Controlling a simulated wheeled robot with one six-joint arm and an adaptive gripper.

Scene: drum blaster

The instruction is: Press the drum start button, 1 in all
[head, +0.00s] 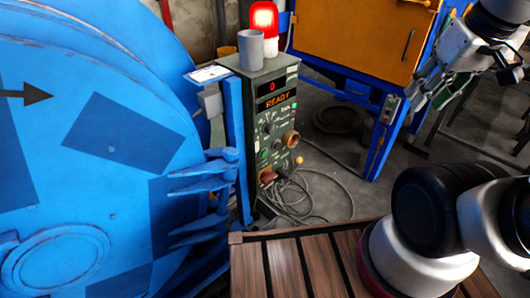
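The drum's green control box (262,115) stands upright beside the large blue drum machine (60,170). Its display (277,101) reads 0 with READY in orange below. Several knobs and buttons sit on its front. A small green button (263,154) is at the lower left and a red knob (268,176) is below it. The labels are too small to read, so I cannot tell which one is the start button. My gripper (418,103) is at the upper right, well apart from the panel, seen side-on and small. I cannot tell its finger opening.
A lit red beacon (264,22) and a grey cup (250,50) stand on top of the box. Loose cables (300,195) lie on the floor by it. A blue-framed orange cabinet (365,40) stands behind. A wooden slatted surface (300,265) is in front.

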